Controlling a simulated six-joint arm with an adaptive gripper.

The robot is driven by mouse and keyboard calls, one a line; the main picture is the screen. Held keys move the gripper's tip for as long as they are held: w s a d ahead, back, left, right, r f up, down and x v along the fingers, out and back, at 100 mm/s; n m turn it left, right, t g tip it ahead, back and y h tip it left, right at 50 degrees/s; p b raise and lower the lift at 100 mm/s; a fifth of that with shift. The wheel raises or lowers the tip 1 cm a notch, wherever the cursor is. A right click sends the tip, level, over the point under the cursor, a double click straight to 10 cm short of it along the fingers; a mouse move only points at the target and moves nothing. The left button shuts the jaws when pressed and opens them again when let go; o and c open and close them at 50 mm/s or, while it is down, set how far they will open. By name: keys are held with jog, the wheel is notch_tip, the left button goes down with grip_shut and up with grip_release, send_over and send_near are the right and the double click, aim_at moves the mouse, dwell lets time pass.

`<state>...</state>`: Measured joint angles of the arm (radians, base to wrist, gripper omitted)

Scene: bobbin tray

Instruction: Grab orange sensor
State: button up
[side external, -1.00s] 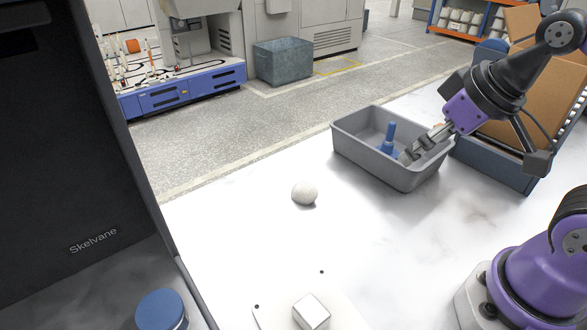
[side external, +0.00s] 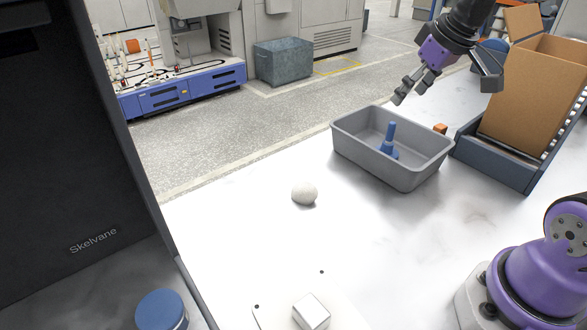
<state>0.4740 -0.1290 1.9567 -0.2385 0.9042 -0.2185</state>
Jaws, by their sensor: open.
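The orange sensor looks like a small orange block (side external: 440,129) on the white table, just behind the right back side of the grey tray. Its lower part is hidden by the tray rim. My gripper (side external: 401,94) is open and empty in the air, above and behind the tray, to the upper left of the orange block and apart from it.
The grey tray (side external: 372,165) holds a blue bobbin-like piece (side external: 389,140). A white ball (side external: 304,193) and a white cube (side external: 311,311) lie on the table. A cardboard box (side external: 535,95) on a conveyor stands right. The table's middle is clear.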

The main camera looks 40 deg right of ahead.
jog(key=w+d+f, duration=0.2)
jog(key=d+f, duration=0.1)
jog(key=d, duration=0.8)
send_near(443, 127)
jog(key=shift+m, duration=0.4)
jog(key=x, duration=0.5)
jog(key=shift+a+f, duration=0.1)
jog(key=shift+f, duration=0.2)
jog(key=x, duration=0.6)
jog(key=shift+w+r, duration=0.15)
grip_shut()
